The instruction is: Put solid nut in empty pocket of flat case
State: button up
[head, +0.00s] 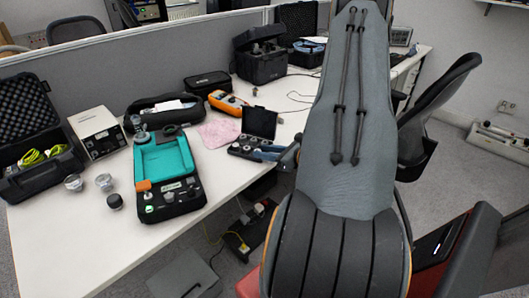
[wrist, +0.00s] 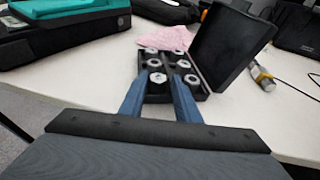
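The flat case is a small black box with its lid raised (head: 260,122), on the table's right part. In the wrist view its lid (wrist: 232,45) stands open to the right. Several pale metal nuts sit in its dark insert, including a near one (wrist: 158,78) between the finger lines. I cannot tell which nut is solid or which pocket is empty. My gripper (wrist: 158,86) has two blue fingers spread apart at the case's near side, with no nut clearly held. In the head view my gripper (head: 264,152) is at the case's right front, partly hidden by my arm.
A pink cloth (head: 218,132) lies behind the case. A teal and black device (head: 163,158) stands to the left, and an orange meter (head: 228,102) behind. A small cylindrical item (wrist: 262,78) lies right of the case. Bare white tabletop is in front.

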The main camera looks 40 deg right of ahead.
jog(key=shift+r, duration=0.25)
jog(key=b+v, duration=0.2)
jog(key=v, duration=1)
jog(key=a+r+n+g+y, duration=0.25)
jog(key=a+n+g, duration=0.35)
jog(key=a, duration=0.6)
jog(key=a+r+n+g+y, duration=0.1)
jog(key=a+n+g+y, duration=0.35)
jog(key=a+n, duration=0.6)
jog(key=s+a+r+n+g+h, duration=0.1)
jog(key=s+a+r+n+h, duration=0.1)
jog(key=a+n+h, duration=0.3)
jog(key=s+a+r+n+g+h, duration=0.2)
jog(key=a+r+n+h, duration=0.2)
jog(key=a+n, duration=0.4)
jog(key=shift+s+n+h, duration=0.2)
jog(key=shift+n+h, duration=0.4)
jog(key=shift+n, duration=1.35)
jog(key=shift+g, duration=0.25)
jog(key=shift+c, duration=0.2)
